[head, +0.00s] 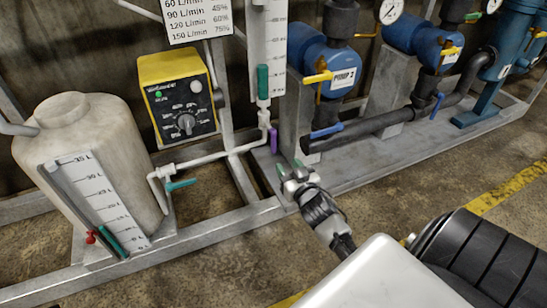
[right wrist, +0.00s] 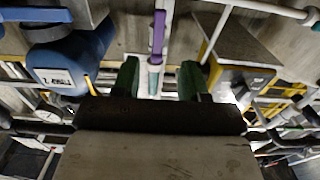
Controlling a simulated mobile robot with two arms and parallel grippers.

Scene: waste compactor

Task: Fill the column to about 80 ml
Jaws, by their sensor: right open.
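The column (head: 268,45) is a white upright scale with dark marks, cut off by the top edge of the head view. A teal piece (head: 263,82) is at its foot; I cannot tell whether it is a handle or liquid. I cannot read a level. Below it, a purple valve handle (head: 273,140) stands upright on the white pipe. My right gripper (head: 290,172), with green fingertips, is open just below the purple handle. In the right wrist view the purple handle (right wrist: 158,37) lies ahead, in line with the gap between the open fingers (right wrist: 158,80). My left gripper is not in view.
A yellow dosing pump (head: 178,98) and a white tank (head: 85,155) with a litre scale stand left. A teal handle (head: 181,185) sits on the lower pipe. Blue pumps (head: 325,65) are at right. The grey frame (head: 210,228) runs along the front; open floor lies before it.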

